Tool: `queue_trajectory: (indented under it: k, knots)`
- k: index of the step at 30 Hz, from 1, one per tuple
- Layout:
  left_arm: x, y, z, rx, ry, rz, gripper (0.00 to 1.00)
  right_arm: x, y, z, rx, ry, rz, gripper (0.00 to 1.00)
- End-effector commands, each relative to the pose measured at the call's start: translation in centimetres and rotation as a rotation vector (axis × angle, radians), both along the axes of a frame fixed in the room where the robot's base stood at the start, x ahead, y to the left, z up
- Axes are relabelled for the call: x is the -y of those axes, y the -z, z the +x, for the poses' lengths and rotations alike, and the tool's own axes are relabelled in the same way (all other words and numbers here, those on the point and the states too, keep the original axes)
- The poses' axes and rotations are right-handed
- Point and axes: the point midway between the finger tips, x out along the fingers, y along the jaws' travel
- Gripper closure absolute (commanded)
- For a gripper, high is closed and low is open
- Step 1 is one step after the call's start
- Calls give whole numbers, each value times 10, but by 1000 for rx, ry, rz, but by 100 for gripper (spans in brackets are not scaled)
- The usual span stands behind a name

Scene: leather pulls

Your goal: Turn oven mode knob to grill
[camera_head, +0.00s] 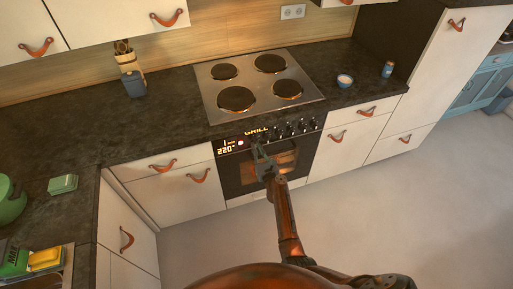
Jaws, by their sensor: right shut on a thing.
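The oven (232,177) is built in under the hob, with a black front panel. Its display (229,146) shows "220" in lit digits, and lit lettering above the panel reads "GRILL" (256,131). My right gripper (259,147) is at the panel, just below that lettering, shut on the oven mode knob. The gripper hides this knob, so its pointer cannot be seen. Several other black knobs (290,129) sit in a row to the right of the gripper. My left gripper is not in view.
A hob (207,92) with dark plates lies above the oven in the black worktop (165,125). White drawers with leather pulls (198,175) flank the oven. A small bowl (345,80) and a blue jar (387,69) stand at right. The floor (400,200) in front is clear.

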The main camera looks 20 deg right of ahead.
Motion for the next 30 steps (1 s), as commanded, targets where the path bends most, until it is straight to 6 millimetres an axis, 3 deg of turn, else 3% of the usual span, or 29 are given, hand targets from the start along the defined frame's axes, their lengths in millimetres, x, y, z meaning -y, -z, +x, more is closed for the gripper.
queue_trajectory:
  k: [2, 3, 9, 20, 25, 30]
  knots:
    - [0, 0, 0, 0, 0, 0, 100, 0, 2, -1, -2, 1, 2, 100]
    - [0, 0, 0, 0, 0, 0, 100, 0, 2, -1, -2, 1, 2, 88]
    - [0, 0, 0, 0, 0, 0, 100, 0, 1, 0, -1, 0, 1, 74]
    - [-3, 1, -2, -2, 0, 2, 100, 0, 1, 0, 1, 0, -31, 73]
    - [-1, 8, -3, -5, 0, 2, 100, 1, 3, 0, 8, -1, -247, 73]
    - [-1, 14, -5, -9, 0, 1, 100, 2, 2, 0, 22, -1, -650, 73]
